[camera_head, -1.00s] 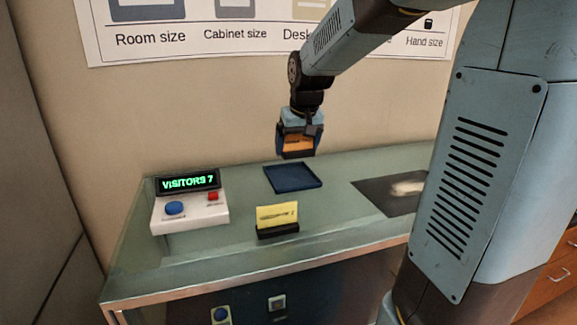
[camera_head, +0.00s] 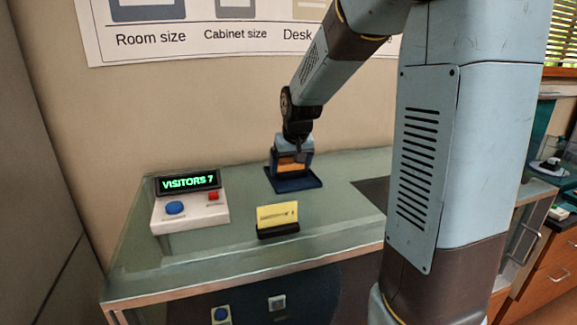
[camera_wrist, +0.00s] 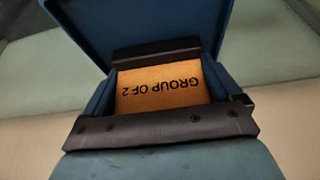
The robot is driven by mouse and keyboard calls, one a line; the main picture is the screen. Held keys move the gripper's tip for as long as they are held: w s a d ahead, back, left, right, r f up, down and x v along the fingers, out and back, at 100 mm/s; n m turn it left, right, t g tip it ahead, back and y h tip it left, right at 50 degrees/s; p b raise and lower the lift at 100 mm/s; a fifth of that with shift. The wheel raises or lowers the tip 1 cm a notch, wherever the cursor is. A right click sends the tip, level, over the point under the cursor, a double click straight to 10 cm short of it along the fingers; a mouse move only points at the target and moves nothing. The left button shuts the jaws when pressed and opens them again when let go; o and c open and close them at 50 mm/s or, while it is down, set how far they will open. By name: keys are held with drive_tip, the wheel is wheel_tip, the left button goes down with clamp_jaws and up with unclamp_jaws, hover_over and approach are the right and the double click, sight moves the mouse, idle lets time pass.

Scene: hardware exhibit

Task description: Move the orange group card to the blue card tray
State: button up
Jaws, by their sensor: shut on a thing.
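The orange group card (camera_head: 290,164) is between the fingers of my gripper (camera_head: 291,170), which is shut on it. In the wrist view the card (camera_wrist: 158,89) reads "GROUP OF 2", upside down, between the two dark fingers of my gripper (camera_wrist: 158,85). The blue card tray (camera_head: 312,181) lies on the glass counter, directly below my gripper. Its blue surface also shows around the card in the wrist view (camera_wrist: 130,22). I cannot tell whether the card touches the tray floor.
A yellow card in a black holder (camera_head: 278,220) stands in front of the tray. A white button box (camera_head: 190,212) with a "VISITORS 7" display (camera_head: 188,182) is to the left. A dark mat (camera_head: 373,192) lies to the right, partly hidden by my arm. The wall is close behind.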

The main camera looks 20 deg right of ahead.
drive_tip(key=shift+s+f, duration=0.1)
drive_tip(key=shift+f, duration=0.25)
drive_tip(key=shift+s+f, duration=0.1)
drive_tip(key=o, duration=0.8)
drive_tip(key=shift+s+f, duration=0.1)
drive_tip(key=shift+f, duration=0.05)
drive_tip(key=shift+r, duration=0.5)
drive_tip(key=v, duration=1.1)
drive_tip(key=s+f+t, duration=0.1)
drive_tip(key=s, duration=2.2)
drive_tip(key=shift+s+a+f, duration=0.2)
drive_tip(key=shift+s+f, duration=0.1)
